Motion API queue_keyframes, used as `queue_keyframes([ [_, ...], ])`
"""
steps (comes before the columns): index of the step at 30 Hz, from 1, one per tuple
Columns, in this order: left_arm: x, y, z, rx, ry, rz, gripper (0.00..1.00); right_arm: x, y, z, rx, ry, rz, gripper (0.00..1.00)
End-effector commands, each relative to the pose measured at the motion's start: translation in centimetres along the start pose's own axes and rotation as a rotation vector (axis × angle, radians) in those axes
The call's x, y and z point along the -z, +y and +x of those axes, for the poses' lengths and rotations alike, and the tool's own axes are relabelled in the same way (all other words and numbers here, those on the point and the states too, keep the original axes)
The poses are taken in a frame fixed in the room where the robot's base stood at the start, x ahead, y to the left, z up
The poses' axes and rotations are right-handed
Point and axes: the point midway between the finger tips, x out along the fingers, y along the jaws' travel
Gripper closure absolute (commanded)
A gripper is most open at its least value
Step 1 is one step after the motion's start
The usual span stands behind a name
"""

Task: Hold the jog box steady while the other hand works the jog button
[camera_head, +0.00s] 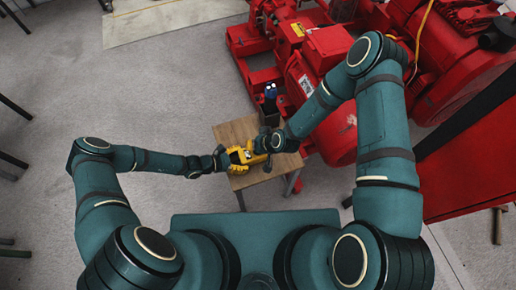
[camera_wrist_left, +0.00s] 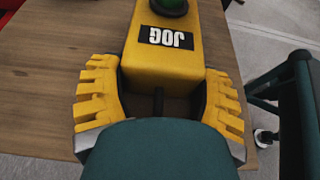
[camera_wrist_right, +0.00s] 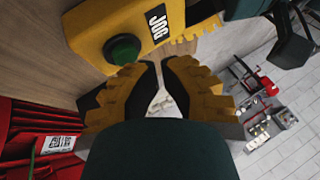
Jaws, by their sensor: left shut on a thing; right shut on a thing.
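The yellow jog box (camera_head: 239,156) is above the small wooden table, between my two hands. My left gripper (camera_head: 229,160) comes from the left and is shut on the box; in the left wrist view the box (camera_wrist_left: 163,60), with its JOG label and green button (camera_wrist_left: 168,5), lies between the fingers. My right gripper (camera_head: 262,149) is at the right side of the box. In the right wrist view its fingers (camera_wrist_right: 160,68) are nearly together at the box edge, close beside the green button (camera_wrist_right: 122,49). Their exact contact is hidden.
The wooden table (camera_head: 232,132) has a bare top left of the box. A dark post with a blue top (camera_head: 270,92) stands behind it. The red pumpset (camera_head: 327,45) fills the back and right. The grey floor on the left is open.

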Motion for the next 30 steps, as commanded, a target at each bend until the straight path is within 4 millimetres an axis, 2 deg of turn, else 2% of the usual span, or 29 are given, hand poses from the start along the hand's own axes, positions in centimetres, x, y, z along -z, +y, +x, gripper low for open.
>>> queue_keyframes([
  [30,-0.02,0.0,0.0,0.0,0.0,0.0,0.77,-0.3,0.39,0.67,-0.001,0.001,0.0,1.0],
])
